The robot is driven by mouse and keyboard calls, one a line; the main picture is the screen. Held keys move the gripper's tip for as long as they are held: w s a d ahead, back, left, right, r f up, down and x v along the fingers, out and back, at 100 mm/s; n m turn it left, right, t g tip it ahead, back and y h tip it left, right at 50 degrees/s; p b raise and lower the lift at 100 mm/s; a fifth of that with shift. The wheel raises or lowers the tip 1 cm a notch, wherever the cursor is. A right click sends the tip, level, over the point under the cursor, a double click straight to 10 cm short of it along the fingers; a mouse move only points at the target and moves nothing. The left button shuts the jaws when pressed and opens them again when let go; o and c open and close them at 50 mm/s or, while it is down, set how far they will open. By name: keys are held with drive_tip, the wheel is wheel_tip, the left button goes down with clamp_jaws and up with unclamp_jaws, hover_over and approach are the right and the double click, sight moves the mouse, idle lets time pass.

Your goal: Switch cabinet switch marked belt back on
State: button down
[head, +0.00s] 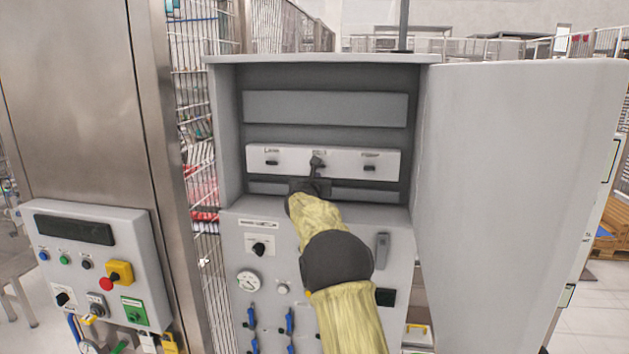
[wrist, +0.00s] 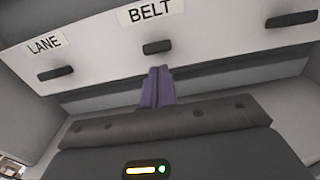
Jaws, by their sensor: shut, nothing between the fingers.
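The switch strip (head: 292,160) is a white panel inside the open grey cabinet (head: 228,130), with three dark switches in a row. In the wrist view the middle switch (wrist: 157,47) sits under the label BELT (wrist: 151,12). It is a short dark bar lying about level with the strip; I cannot tell its on or off position. My gripper (head: 317,162) is shut and empty. In the head view it covers the middle switch. In the wrist view its purple fingertips (wrist: 159,70) are just below the BELT switch, with a small gap in the picture; contact cannot be told.
The LANE switch (wrist: 55,73) is left of BELT, and another switch (wrist: 291,19) is right. The cabinet door (head: 515,190) stands open at the right. A control box (head: 100,230) with buttons is at the left. A lower panel (head: 255,225) has knobs and blue handles.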

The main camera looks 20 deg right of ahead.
wheel_tip(320, 180, down, 2)
drive_tip(key=shift+a+f+b, duration=0.1)
drive_tip(key=shift+b, duration=0.85)
drive_tip(key=shift+s+f+b, duration=0.35)
drive_tip(key=shift+f+b, duration=0.3)
drive_tip(key=shift+b, duration=0.3)
drive_tip(key=s+a+r+b, duration=0.2)
drive_tip(key=s+a+r, duration=0.2)
drive_tip(key=s+r, duration=0.2)
drive_tip(key=shift+s+r+b, duration=0.3)
drive_tip(key=shift+s, duration=0.25)
drive_tip(key=shift+w, duration=0.1)
drive_tip(key=shift+a, duration=0.1)
